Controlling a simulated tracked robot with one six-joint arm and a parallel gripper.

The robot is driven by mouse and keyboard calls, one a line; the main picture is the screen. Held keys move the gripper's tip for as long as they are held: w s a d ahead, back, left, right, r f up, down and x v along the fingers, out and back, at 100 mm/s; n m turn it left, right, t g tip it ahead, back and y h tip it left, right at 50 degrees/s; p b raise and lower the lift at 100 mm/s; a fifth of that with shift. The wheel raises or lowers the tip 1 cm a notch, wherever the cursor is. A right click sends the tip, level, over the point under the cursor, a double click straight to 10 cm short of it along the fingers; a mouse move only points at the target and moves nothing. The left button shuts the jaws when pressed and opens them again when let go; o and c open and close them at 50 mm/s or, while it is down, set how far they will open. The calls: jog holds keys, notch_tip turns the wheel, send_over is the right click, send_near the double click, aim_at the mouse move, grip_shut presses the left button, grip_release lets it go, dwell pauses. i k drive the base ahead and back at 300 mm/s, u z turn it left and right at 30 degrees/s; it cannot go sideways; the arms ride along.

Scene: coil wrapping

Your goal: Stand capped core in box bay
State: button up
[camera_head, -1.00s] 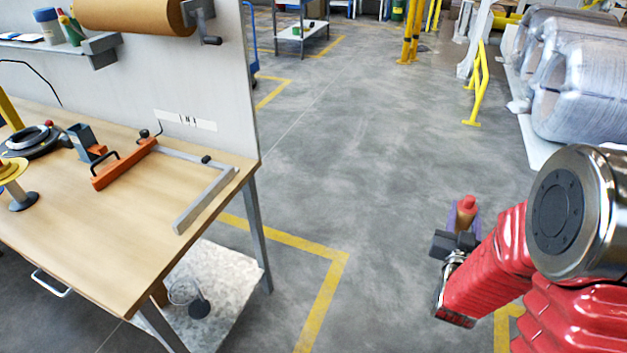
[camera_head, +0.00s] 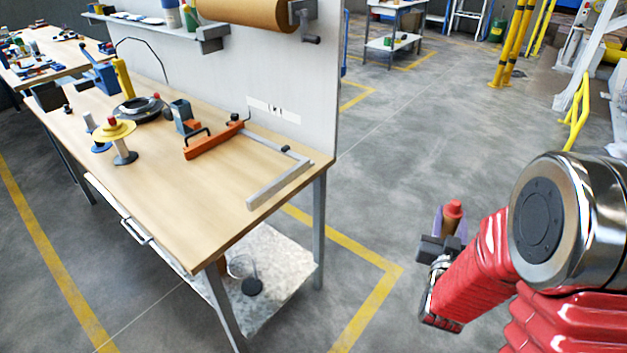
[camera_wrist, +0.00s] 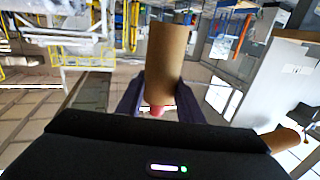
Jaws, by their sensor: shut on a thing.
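My gripper (camera_head: 440,228) is shut on the capped core (camera_head: 453,216), a brown tube with a red cap on its upper end in the head view. It is held over open floor, right of the workbench. In the wrist view the brown core (camera_wrist: 168,62) sits between the two dark fingers, with a little of its red cap (camera_wrist: 158,111) showing near my gripper (camera_wrist: 158,100). I cannot pick out a box with bays in either view.
The wooden workbench (camera_head: 190,205) stands on the left with an orange-and-grey frame (camera_head: 215,143), a yellow-flanged spool (camera_head: 120,135) and a black round device (camera_head: 138,108). A paper roll (camera_head: 245,10) hangs above it. Yellow floor lines (camera_head: 355,255) mark the floor, which is clear ahead.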

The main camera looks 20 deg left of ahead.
aim_at(257, 179)
jog(key=u, duration=0.5)
jog(key=i, duration=0.4)
jog(key=u, duration=1.8)
jog(key=k, duration=0.7)
jog(key=z, duration=0.05)
jog(key=i, duration=0.25)
jog(key=u, duration=0.3)
